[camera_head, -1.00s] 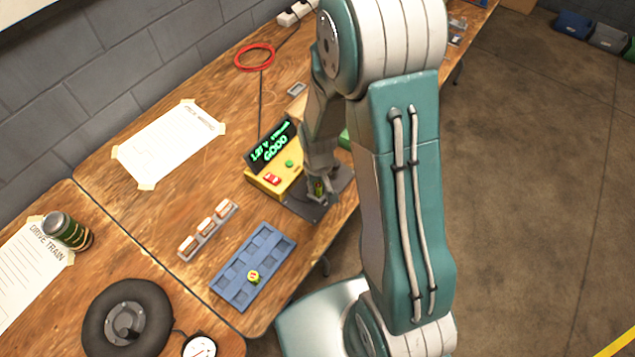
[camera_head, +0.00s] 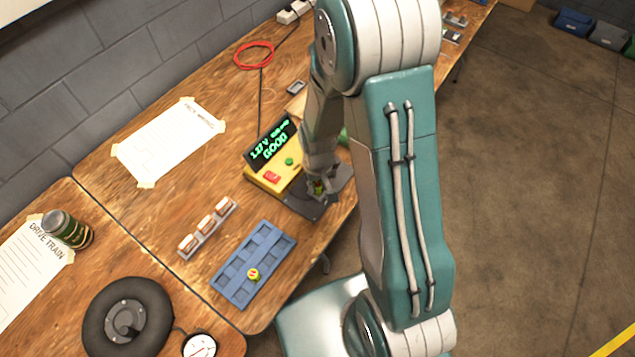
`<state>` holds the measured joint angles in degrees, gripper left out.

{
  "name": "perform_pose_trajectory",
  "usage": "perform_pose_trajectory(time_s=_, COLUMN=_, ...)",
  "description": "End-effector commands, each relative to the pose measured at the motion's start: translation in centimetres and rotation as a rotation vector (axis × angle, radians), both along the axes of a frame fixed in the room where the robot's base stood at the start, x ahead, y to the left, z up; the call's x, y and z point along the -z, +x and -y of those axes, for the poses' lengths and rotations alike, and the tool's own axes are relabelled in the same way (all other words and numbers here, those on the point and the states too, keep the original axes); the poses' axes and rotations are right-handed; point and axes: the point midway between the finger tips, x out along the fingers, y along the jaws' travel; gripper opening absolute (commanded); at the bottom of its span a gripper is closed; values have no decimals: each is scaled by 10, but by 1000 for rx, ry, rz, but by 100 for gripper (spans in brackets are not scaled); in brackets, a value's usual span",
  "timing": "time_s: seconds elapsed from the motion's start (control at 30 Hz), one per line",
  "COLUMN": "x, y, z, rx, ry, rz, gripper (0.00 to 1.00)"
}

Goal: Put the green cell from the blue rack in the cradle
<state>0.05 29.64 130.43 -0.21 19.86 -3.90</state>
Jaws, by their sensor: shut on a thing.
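My gripper (camera_head: 317,186) is shut on a small green cell (camera_head: 318,189), of which only a little shows between the fingers. It is low over the dark base plate (camera_head: 316,211) beside the yellow tester (camera_head: 268,178). The cradle is mostly hidden behind the fingers, so I cannot tell whether the cell is seated in it. The tester's display (camera_head: 273,145) shows green text with the word GOOD. The blue rack (camera_head: 270,236) lies nearer on the bench, with one yellow-topped cell (camera_head: 254,275) standing in it and its other pockets looking empty.
A grey strip with white-and-orange blocks (camera_head: 207,228) lies left of the rack. A black wheel (camera_head: 126,318), a round gauge (camera_head: 199,345) and a dark can (camera_head: 68,230) are at the lower left. A red cable coil (camera_head: 254,56) lies at the back.

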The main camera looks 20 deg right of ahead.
Motion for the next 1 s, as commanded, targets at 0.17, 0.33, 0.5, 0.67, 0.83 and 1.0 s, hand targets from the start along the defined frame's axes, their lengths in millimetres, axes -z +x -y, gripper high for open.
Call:
perform_pose_trajectory(time_s=0.17, x=2, y=0, z=0, rx=0, ry=0, rz=0, gripper=0)
perform_pose_trajectory(time_s=0.33, x=3, y=0, z=0, rx=0, ry=0, rz=0, gripper=0)
perform_pose_trajectory(time_s=0.5, x=3, y=0, z=0, rx=0, ry=0, rz=-1, gripper=71)
perform_pose_trajectory(time_s=0.67, x=3, y=0, z=0, rx=0, ry=0, rz=-1, gripper=71)
perform_pose_trajectory(time_s=0.83, x=3, y=0, z=0, rx=0, ry=0, rz=-1, gripper=71)
perform_pose_trajectory(time_s=1.0, x=3, y=0, z=0, rx=0, ry=0, rz=-1, gripper=71)
